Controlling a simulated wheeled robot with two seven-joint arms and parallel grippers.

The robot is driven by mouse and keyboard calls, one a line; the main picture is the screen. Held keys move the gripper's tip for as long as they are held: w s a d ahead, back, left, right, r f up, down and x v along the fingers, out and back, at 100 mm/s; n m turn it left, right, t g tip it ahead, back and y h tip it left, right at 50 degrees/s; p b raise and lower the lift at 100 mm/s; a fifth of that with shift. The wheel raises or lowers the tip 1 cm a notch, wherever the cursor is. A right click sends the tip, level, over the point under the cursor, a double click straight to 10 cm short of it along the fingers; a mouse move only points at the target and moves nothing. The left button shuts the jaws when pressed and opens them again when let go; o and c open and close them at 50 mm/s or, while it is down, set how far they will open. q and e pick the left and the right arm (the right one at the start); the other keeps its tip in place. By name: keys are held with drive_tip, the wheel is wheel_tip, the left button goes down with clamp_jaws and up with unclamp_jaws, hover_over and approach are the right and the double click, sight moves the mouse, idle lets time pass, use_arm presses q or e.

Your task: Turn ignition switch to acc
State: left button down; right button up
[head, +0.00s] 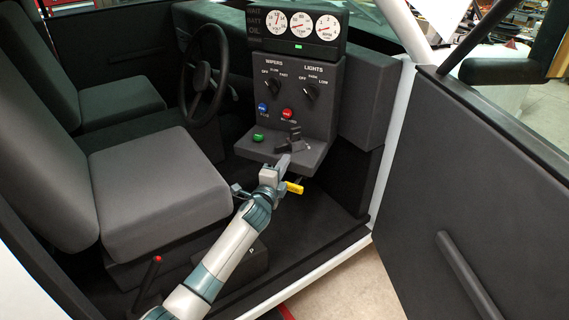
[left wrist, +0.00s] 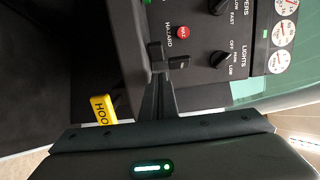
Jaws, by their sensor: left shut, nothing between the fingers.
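The ignition switch (head: 292,138) is a dark key-like piece on the ledge at the foot of the grey console (head: 318,110). In the left wrist view the dark piece (left wrist: 178,62) stands just past my fingertips. My left gripper (head: 284,160) reaches in from below, its fingers shut and empty. The fingertips, also in the left wrist view (left wrist: 157,78), are at or very close to the switch; I cannot tell whether they touch. Any position marks around the switch are not readable. My right gripper is not in view.
A green button (head: 258,138), red hazard button (head: 287,113) and blue button (head: 262,107) are close by. A yellow hood handle (head: 294,187) hangs under the ledge beside my gripper. The steering wheel (head: 204,75) and seat (head: 155,190) are left, the open door (head: 470,190) right.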

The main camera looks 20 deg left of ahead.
use_arm(q)
drive_tip(key=shift+s+f, duration=0.1)
drive_tip(key=shift+s, duration=0.15)
drive_tip(key=s+a+b, duration=0.2)
drive_tip(key=s+a, duration=0.3)
drive_tip(key=s, duration=0.3)
drive_tip(key=shift+s+b, duration=0.15)
drive_tip(key=shift+b, duration=0.25)
